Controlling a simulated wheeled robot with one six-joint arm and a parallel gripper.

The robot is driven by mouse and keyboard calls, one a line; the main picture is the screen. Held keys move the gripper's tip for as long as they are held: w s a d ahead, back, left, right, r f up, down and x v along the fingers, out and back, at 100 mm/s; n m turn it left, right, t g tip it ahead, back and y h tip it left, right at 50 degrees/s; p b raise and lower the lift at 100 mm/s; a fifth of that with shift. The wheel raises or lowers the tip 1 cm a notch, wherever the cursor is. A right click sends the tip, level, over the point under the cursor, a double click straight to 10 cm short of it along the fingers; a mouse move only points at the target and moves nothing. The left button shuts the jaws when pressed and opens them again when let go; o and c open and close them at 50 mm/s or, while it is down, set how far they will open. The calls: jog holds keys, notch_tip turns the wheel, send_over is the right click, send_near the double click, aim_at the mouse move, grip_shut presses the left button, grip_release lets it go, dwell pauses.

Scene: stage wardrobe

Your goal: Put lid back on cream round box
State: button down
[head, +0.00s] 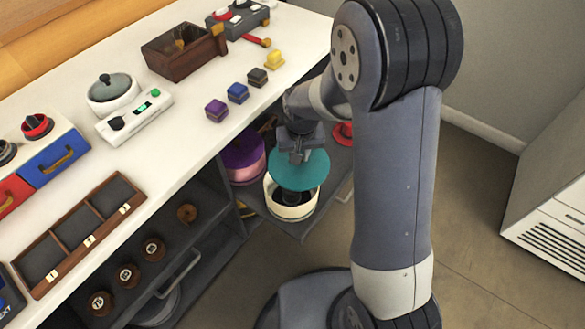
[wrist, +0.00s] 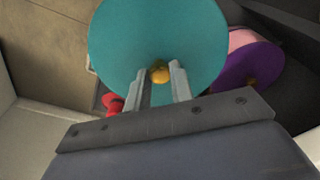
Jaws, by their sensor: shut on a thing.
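A round teal lid (head: 298,170) with a small yellow knob is in my gripper (head: 298,157). In the wrist view the lid (wrist: 158,40) fills the upper middle, and my gripper (wrist: 159,75) is shut on its yellow knob (wrist: 160,74). The cream round box (head: 291,208) stands on a pulled-out drawer, open at the top with a dark inside. The lid is above the box and covers the back of its opening in the head view; I cannot tell whether they touch. The box is hidden behind the lid in the wrist view.
A pink round box (head: 247,174) with a purple lid (head: 243,152) stands just left of the cream box; the purple lid also shows in the wrist view (wrist: 250,66). A red object (head: 343,132) is behind on the right. The white counter edge is close on the left.

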aim_at(292, 167)
jog(key=shift+s+a+f+b, duration=0.25)
jog(key=shift+a+f+b, duration=0.45)
jog(key=shift+a, duration=0.35)
jog(key=shift+f+b, duration=2.25)
jog(key=shift+f, duration=0.9)
jog(key=shift+f, duration=0.1)
jog(key=c, duration=0.7)
grip_release()
jog(key=shift+o, duration=0.2)
jog(key=shift+r+p, duration=2.8)
jog(key=shift+r, duration=0.75)
